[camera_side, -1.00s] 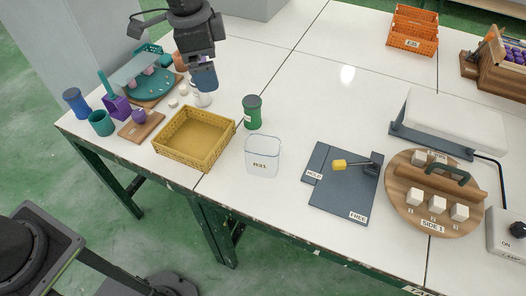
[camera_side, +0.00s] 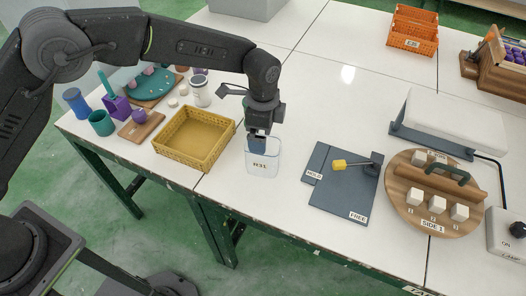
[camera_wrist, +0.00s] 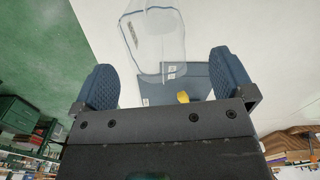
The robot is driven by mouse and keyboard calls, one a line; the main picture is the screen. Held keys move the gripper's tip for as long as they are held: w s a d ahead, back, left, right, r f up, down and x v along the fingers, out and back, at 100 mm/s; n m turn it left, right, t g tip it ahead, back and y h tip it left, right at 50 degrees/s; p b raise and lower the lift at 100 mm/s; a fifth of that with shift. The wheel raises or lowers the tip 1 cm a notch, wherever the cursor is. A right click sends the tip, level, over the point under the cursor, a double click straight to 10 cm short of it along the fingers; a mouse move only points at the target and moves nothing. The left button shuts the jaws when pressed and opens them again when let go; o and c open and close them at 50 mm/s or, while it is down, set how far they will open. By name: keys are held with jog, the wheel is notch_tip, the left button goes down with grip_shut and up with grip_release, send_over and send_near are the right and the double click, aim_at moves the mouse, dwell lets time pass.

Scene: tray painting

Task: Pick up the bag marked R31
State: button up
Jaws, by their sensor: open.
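The bag marked R31 (camera_side: 263,169) is a clear, upright pouch with a blue rim, standing on the white table right of the yellow basket. My gripper (camera_side: 258,146) points down at the bag's top edge and overlaps its upper part in the side view. In the wrist view the two blue padded fingers (camera_wrist: 168,82) are spread apart with nothing between them. The clear bag (camera_wrist: 155,40) shows beyond them, near the top middle. I cannot tell whether a finger touches the bag.
The yellow basket (camera_side: 162,144) stands close left of the bag. A dark board (camera_side: 335,198) marked HOLD and FREE, with a yellow-ended lever, lies to the right. A round wooden board (camera_side: 400,205) with white cubes is further right.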

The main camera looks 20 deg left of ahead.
jog(key=shift+s+d+f, duration=0.1)
jog(key=shift+f, duration=1.35)
jog(key=shift+s+f, duration=0.1)
jog(key=shift+f, duration=1.35)
jog(key=shift+c, duration=0.5)
jog(key=c, duration=0.9)
